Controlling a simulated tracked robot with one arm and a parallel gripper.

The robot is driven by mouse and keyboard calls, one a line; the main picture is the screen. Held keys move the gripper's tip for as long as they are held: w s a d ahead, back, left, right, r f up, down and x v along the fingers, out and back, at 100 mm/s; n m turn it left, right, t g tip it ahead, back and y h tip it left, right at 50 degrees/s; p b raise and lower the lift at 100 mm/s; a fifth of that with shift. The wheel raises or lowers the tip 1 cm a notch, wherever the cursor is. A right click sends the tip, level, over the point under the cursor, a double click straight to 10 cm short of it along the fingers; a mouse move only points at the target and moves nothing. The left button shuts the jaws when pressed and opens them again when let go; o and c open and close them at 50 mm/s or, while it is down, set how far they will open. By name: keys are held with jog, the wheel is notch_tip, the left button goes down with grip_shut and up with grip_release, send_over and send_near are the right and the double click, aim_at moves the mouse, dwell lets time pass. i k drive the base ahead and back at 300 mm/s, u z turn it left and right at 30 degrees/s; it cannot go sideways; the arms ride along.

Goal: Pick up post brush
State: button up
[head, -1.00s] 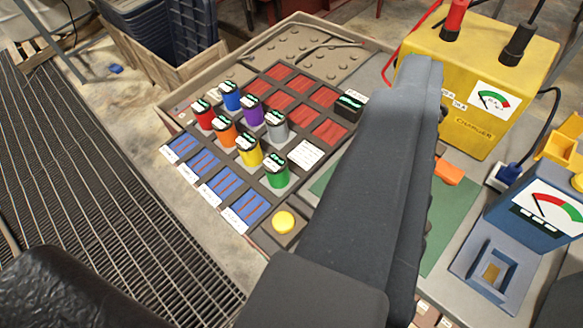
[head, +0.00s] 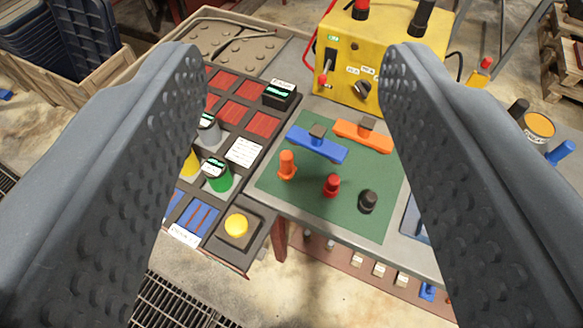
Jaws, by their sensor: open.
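My gripper (head: 293,62) is open and empty, its two grey studded fingers spread wide above the bench. Between the fingers lies a green mat (head: 318,203). On it are a blue bar-shaped piece (head: 317,144), an orange bar-shaped piece (head: 362,134), an orange post-like piece (head: 287,166), a red knobbed piece (head: 332,186) and a black knobbed piece (head: 367,201). I cannot tell which thing, if any, is the post brush. Part of the bench is hidden behind the right finger.
On the left, a compartment tray (head: 211,258) holds coloured cylinders, a black block (head: 280,94) and a yellow button (head: 237,225). Right of the right finger are an orange-topped round container (head: 538,126) and a blue cylinder (head: 560,152).

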aim_at(287, 169)
jog(key=z, duration=0.8)
jog(key=k, duration=1.45)
jog(key=u, duration=1.45)
jog(key=i, duration=1)
